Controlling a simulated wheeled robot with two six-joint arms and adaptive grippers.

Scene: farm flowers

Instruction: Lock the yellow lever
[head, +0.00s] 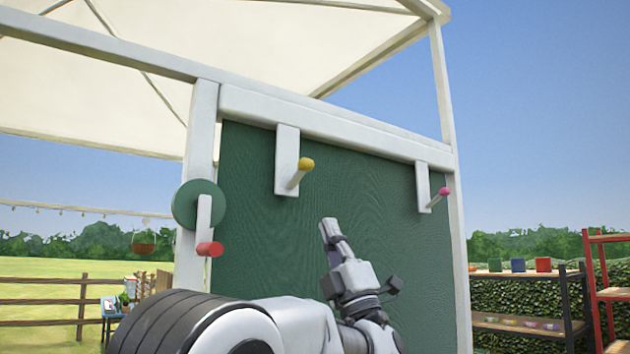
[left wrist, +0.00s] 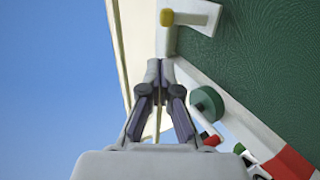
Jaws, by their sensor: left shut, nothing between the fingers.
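The yellow lever is a white bar (head: 287,160) hanging down from the white beam, with a yellow-tipped peg (head: 303,164) sticking out near its lower end. My left gripper (head: 329,226) points upward, below and to the right of the yellow tip in the head view. Its fingers (left wrist: 160,68) are together with nothing between them, apart from the lever in the picture. My right gripper is not in view.
A pink-tipped lever (head: 443,192) hangs farther right on the same beam. A green disc (head: 186,206) with a red-handled crank (head: 209,249) is on the left post. The green panel (head: 370,200) stands behind my gripper. Shelves (head: 535,328) stand at the right.

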